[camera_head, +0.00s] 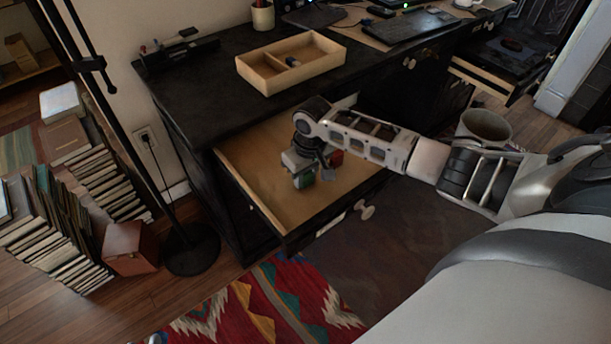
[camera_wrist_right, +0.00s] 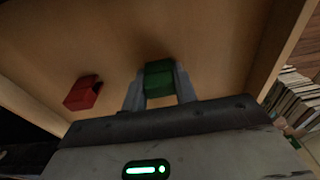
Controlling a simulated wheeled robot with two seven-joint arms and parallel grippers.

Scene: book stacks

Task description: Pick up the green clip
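The green clip (camera_wrist_right: 159,79) is between the two fingers of my right gripper (camera_wrist_right: 160,90) in the right wrist view, with a finger against each side of it. In the head view the right gripper (camera_head: 306,176) reaches down into the open drawer (camera_head: 255,165), and a bit of the green clip (camera_head: 303,179) shows at its fingertips. I cannot tell whether the clip still touches the drawer floor. A red clip (camera_wrist_right: 83,93) lies apart on the drawer floor; it also shows beside the gripper in the head view (camera_head: 336,158). My left gripper is not in view.
The drawer's wooden walls (camera_wrist_right: 285,45) surround the gripper. Above stands the black desk (camera_head: 195,95) with a divided wooden tray (camera_head: 265,80) and a keyboard (camera_head: 410,27). A lamp pole and base (camera_head: 190,250) and stacked books (camera_head: 50,225) are at left.

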